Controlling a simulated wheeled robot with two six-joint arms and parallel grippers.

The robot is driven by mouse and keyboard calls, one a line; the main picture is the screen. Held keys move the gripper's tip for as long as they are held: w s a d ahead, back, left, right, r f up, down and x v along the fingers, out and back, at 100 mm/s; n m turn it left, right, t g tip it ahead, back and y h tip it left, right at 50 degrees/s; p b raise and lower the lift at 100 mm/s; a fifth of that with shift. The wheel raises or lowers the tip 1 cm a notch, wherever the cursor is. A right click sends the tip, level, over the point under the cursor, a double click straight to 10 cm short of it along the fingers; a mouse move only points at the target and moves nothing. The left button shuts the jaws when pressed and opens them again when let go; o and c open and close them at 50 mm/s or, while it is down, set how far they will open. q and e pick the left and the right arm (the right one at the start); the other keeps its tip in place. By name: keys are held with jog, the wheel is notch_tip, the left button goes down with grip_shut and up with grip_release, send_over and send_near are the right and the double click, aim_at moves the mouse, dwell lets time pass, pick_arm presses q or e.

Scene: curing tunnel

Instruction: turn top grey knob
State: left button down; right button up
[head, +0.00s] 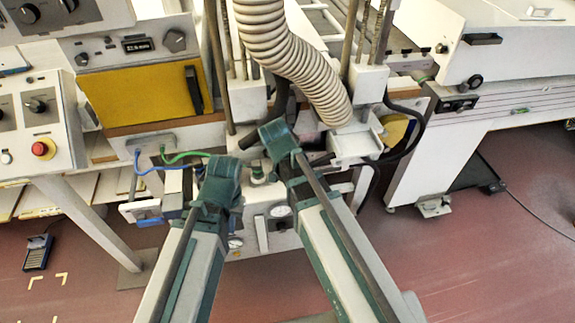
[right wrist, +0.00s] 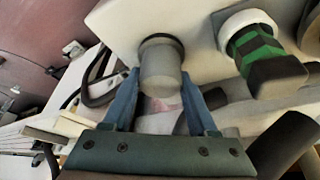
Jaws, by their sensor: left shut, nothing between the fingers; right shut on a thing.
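In the right wrist view, a grey round knob (right wrist: 162,72) stands out from a pale panel (right wrist: 205,35) through a dark collar. My right gripper (right wrist: 162,92) is shut on this knob, one blue finger on each side. In the head view I cannot make out the right gripper or the grey knob, which seem to be behind my right arm. My left gripper (head: 172,206) is near the left side of the white machine unit, shut and empty, apart from the knob.
A green and black knob (right wrist: 262,55) sits on a white collar beside the grey one. A ribbed hose (head: 290,60) hangs above my right arm. Blue and green cables (head: 180,156) run near my left gripper. Control panels stand at the left.

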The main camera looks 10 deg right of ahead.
jog(key=m+g+h, duration=0.1)
jog(key=m, duration=0.3)
jog(key=shift+m, duration=0.3)
jog(key=shift+m+g+h, duration=0.3)
jog(key=shift+m+g, duration=0.4)
jog(key=shift+m, duration=0.9)
jog(key=shift+s+m, duration=0.1)
jog(key=shift+m, duration=0.2)
jog(key=o, duration=1.4)
jog(key=shift+c, duration=0.2)
jog(key=p+v, duration=1.2)
jog(key=v, duration=0.1)
jog(key=shift+a+r+p, duration=0.2)
jog(key=shift+r+p, duration=0.2)
